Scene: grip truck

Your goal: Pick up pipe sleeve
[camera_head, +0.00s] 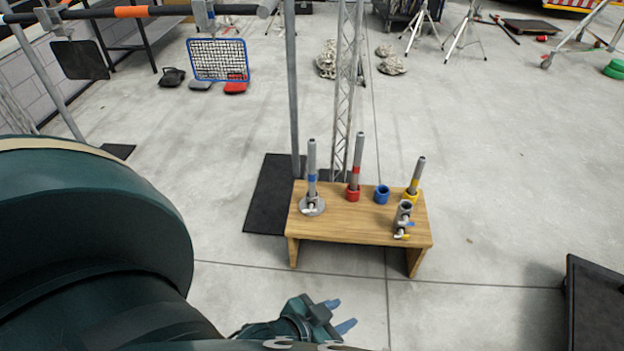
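A small wooden bench (345,222) stands on the floor ahead. A short grey cylinder (404,214) with small blue and yellow levers stands at its front right; it looks like a pipe sleeve, but I cannot be sure. A grey pipe with a blue band (312,162) stands upright on a round grey base at the left. A red-banded pipe (357,160) stands in a red ring, and a yellow-banded pipe (417,175) in a yellow ring. An empty-looking blue ring (382,194) sits between them. My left gripper (338,315) is open and empty, nearer than the bench. My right gripper is out of view.
A metal pole (293,90) and lattice truss (346,100) rise behind the bench. A black mat (268,195) lies beside it. A black case (595,305) stands at the right.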

